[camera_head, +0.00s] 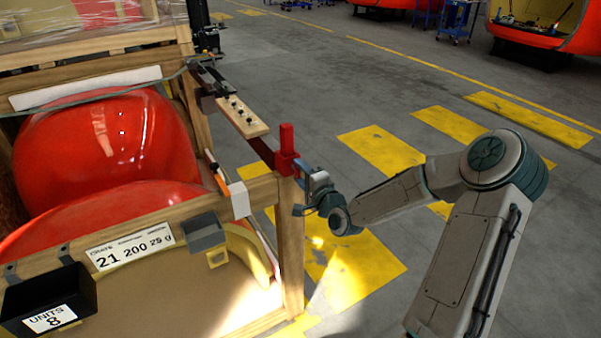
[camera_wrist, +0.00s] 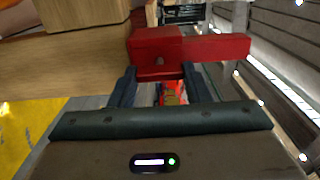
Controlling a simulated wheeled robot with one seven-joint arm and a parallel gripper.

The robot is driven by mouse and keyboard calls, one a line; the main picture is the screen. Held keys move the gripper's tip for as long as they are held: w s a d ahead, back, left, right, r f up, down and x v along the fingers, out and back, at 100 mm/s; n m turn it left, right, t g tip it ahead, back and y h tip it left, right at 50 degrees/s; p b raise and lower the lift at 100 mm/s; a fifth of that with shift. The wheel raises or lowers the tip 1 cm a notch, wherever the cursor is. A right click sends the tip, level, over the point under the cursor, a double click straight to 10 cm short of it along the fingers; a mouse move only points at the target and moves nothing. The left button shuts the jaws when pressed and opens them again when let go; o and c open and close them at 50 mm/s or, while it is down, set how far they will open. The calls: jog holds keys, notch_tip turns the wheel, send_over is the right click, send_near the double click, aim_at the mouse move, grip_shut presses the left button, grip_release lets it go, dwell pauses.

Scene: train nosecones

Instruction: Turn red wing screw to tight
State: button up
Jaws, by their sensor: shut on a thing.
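A red clamp (camera_head: 285,162) with an upright red bar sits at the front right corner of the wooden crate. In the wrist view the red clamp body (camera_wrist: 157,52) lies just ahead of the fingers, its bar pointing right. My gripper (camera_head: 302,186) is at the clamp's right side, against the corner post. In the wrist view my gripper (camera_wrist: 160,84) has its two dark fingers on either side of a small red and brassy piece, which looks like the red wing screw (camera_wrist: 172,92). The gripper is shut on it. Most of the screw is hidden by the gripper body.
The wooden crate (camera_head: 291,245) holds large red nosecones (camera_head: 105,145). A wooden strip with black knobs (camera_head: 243,116) lies along its right rail, with an orange and white tool (camera_head: 222,180) nearby.

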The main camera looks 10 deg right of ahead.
dwell(0.4)
jog(key=o, duration=1)
jog(key=v, duration=1.4)
jog(key=shift+w, duration=0.1)
